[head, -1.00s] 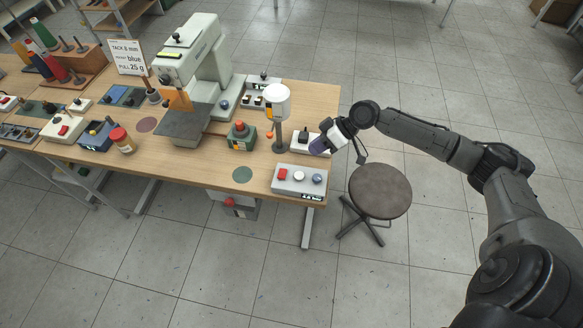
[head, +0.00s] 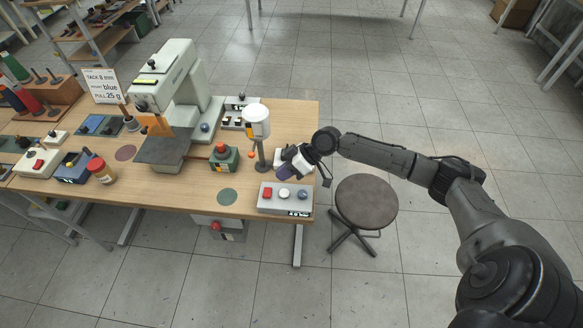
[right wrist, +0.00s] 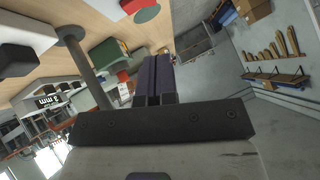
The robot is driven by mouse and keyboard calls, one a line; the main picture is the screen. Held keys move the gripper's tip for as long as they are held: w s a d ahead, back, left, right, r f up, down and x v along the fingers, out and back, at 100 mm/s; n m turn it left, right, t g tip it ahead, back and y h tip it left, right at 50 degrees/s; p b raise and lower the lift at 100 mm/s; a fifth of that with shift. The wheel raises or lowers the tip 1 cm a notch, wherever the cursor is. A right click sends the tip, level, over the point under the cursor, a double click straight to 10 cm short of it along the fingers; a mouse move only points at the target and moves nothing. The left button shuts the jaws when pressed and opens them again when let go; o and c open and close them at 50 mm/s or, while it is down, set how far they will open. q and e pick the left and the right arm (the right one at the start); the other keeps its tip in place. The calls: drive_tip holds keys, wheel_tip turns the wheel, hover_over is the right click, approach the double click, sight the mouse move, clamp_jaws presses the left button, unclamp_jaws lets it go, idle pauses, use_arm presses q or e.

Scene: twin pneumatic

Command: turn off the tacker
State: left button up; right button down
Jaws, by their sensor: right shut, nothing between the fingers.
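The tacker (head: 184,88) is a pale grey-green machine with an arched head, standing on the wooden table behind a dark plate. A sign (head: 101,86) beside it reads TACK 8 mm, blue, PULL 25 g. A grey control box (head: 265,207) with red, white and blue buttons sits at the table's front right corner. A small white switch box near the gripper is mostly hidden. My left gripper is out of view.
A green box with a red button (head: 223,158) stands left of the post. A box with black switches (head: 240,112) is behind it. A round stool (head: 366,201) stands right of the table. A red-capped jar (head: 101,171) and several boxes are at the left.

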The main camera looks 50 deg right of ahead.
sight(268, 196)
drive_tip(key=x, duration=0.4)
drive_tip(key=shift+w+a+f, duration=0.25)
drive_tip(key=shift+s+a+f+b, duration=0.1)
drive_tip(key=shift+s+f+b, duration=0.05)
drive_tip(key=shift+f, duration=0.35)
drive_tip(key=shift+s+a+f+b, duration=0.1)
drive_tip(key=shift+s+f+b, duration=0.05)
drive_tip(key=shift+f, duration=0.35)
drive_tip(key=shift+s+a+f, duration=0.2)
drive_tip(key=shift+f, duration=0.6)
drive_tip(key=shift+s+a+f+h+p, duration=0.15)
drive_tip(key=shift+h+p, duration=0.15)
drive_tip(key=shift+p, duration=0.25)
drive_tip(key=shift+f+t, duration=0.2)
drive_tip(key=shift+t, duration=0.1)
